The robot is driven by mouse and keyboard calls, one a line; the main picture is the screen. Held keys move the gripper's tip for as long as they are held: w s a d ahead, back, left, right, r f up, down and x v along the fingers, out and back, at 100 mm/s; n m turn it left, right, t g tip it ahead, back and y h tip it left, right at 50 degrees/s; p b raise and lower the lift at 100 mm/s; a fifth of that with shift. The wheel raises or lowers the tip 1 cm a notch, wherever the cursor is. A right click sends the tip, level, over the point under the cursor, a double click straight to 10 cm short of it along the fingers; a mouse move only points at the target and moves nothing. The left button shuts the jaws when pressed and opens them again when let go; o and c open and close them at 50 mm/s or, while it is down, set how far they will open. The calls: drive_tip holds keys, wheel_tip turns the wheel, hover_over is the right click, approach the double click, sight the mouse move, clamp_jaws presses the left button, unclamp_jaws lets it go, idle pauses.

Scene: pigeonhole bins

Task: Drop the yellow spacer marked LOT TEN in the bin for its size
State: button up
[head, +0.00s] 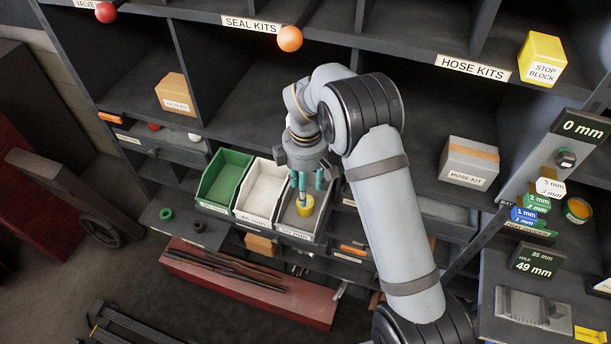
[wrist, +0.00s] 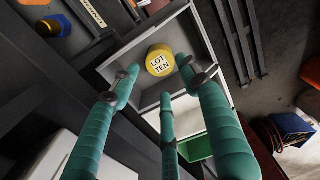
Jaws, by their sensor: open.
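The yellow spacer (head: 304,206) is inside the grey bin (head: 283,220), the rightmost of three small bins. In the wrist view the spacer (wrist: 160,60) shows its LOT TEN face, within the walls of the grey bin (wrist: 140,101). My gripper (head: 304,186) is over this bin, pointing down, with its teal fingers spread. In the wrist view the fingertips (wrist: 160,80) stand apart, with the spacer just beyond them and not gripped. The white bin (head: 262,188) and the green bin (head: 223,179) stand to the left. The bin labels are too small to read surely.
A gauge display (head: 534,262) at right reads 49 mm and HOLD. A hose kit box (head: 469,163) stands on the shelf right of my arm. A yellow stop block (head: 542,58) is higher up. Shelf dividers and edges surround the bins.

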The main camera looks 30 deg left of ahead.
wheel_tip(320, 180, up, 6)
drive_tip(key=shift+f, duration=0.1)
idle(0.4)
wheel_tip(320, 180, down, 13)
drive_tip(key=shift+r+p, duration=0.2)
drive_tip(key=shift+p, duration=0.3)
drive_tip(key=shift+r+b, duration=0.45)
drive_tip(key=shift+r, duration=1.85)
